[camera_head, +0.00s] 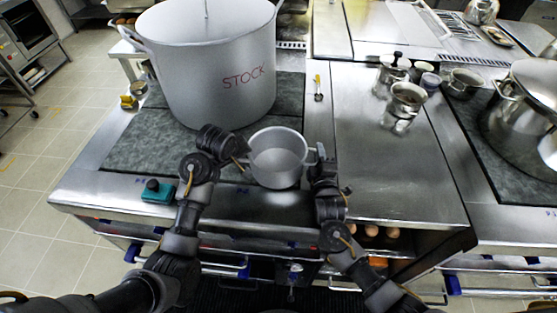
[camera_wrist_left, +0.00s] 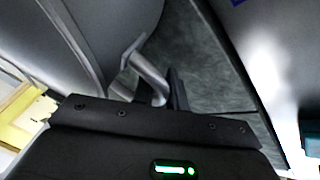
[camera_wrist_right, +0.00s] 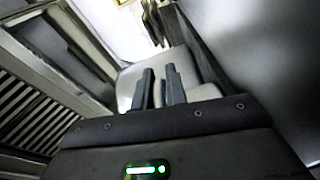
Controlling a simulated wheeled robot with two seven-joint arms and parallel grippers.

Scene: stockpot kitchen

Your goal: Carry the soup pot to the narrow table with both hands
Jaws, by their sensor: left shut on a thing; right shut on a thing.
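The soup pot, a small open grey metal pot (camera_head: 278,160), is between my two grippers at the front edge of the stove. It looks upright; I cannot tell if its base touches the surface. My left gripper (camera_head: 243,158) is shut on its left handle, a bent metal loop (camera_wrist_left: 148,75) in the left wrist view. My right gripper (camera_head: 316,157) is at its right handle and shut on it; in the right wrist view the fingers (camera_wrist_right: 159,88) stand close together around a pale metal part. I cannot clearly identify the narrow table.
A large pot marked STOCK (camera_head: 207,70) stands close behind. A teal block with a dark knob (camera_head: 158,191) lies at the front left. Small metal pots (camera_head: 404,100) stand on the steel counter (camera_head: 385,165) to the right. Tiled floor (camera_head: 50,160) is open at the left.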

